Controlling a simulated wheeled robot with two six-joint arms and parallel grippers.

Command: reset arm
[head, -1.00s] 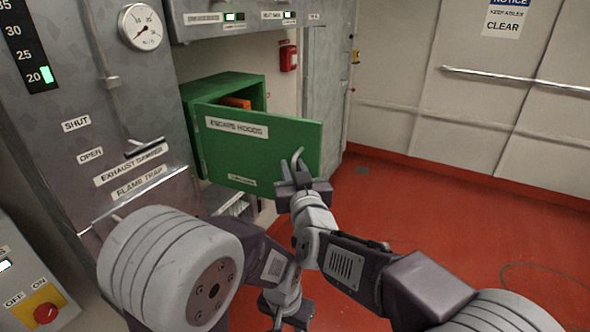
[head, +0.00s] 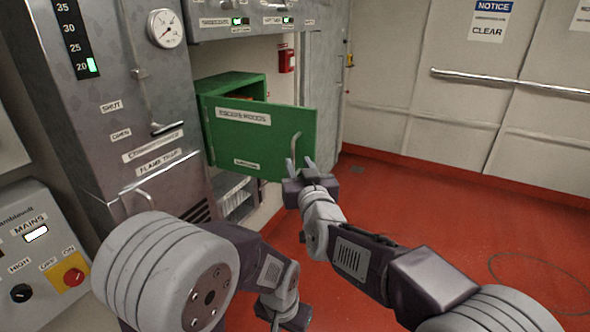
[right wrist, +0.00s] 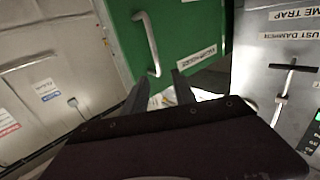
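The green cabinet marked "ESCAPE HOODS" has its door (head: 255,150) standing open, with the cabinet body (head: 235,85) behind it. The door's pale bar handle (head: 296,146) is near its free edge; it also shows in the right wrist view (right wrist: 148,44). My right gripper (head: 301,167) is just below the handle, fingers apart and nothing between them. Its two fingers (right wrist: 160,84) show apart in the right wrist view, with the handle's lower end near the tips but not gripped. My left gripper (head: 285,315) hangs low at the bottom of the head view, its fingers unclear.
A grey panel (head: 110,75) with a gauge (head: 165,28) and damper lever stands left of the cabinet. A control box (head: 40,255) with a red knob (head: 73,277) is at lower left. The red floor (head: 440,225) to the right is mostly clear.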

